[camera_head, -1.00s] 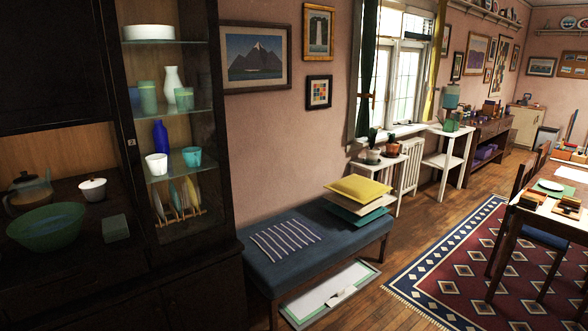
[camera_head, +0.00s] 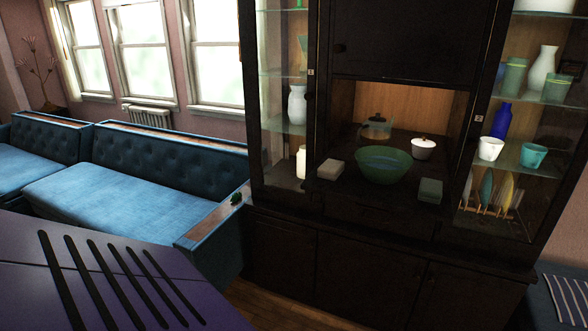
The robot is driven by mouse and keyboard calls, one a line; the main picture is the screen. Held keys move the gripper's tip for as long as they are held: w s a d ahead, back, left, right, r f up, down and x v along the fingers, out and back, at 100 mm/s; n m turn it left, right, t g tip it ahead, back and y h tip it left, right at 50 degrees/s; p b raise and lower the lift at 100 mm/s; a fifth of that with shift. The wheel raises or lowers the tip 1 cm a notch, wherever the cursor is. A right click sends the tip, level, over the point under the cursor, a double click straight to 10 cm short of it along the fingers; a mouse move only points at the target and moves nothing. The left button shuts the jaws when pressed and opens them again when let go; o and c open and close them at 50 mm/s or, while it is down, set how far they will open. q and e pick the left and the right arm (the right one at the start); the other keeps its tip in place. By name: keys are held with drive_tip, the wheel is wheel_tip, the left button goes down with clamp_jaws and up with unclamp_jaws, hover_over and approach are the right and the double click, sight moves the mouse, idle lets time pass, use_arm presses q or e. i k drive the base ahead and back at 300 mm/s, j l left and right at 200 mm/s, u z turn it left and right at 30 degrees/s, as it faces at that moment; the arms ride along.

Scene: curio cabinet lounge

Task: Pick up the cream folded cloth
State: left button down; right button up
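A small cream folded cloth (camera_head: 331,169) lies on the counter of the dark cabinet's open middle niche, at its left side. It is left of a large green bowl (camera_head: 384,166), with a narrow gap between them. A grey-green folded block (camera_head: 430,190) lies right of the bowl. A glass teapot (camera_head: 376,127) and a white lidded pot (camera_head: 423,149) stand behind the bowl. Neither of my grippers is in view.
The dark cabinet (camera_head: 365,267) has glass-fronted sides with vases and cups. A blue tufted sofa (camera_head: 100,190) stands at the left. A purple surface with dark bars (camera_head: 40,285) fills the lower left. A striped bench (camera_head: 568,300) is at the lower right.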

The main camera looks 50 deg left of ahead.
sight(331, 169)
drive_tip(key=u, duration=1.35)
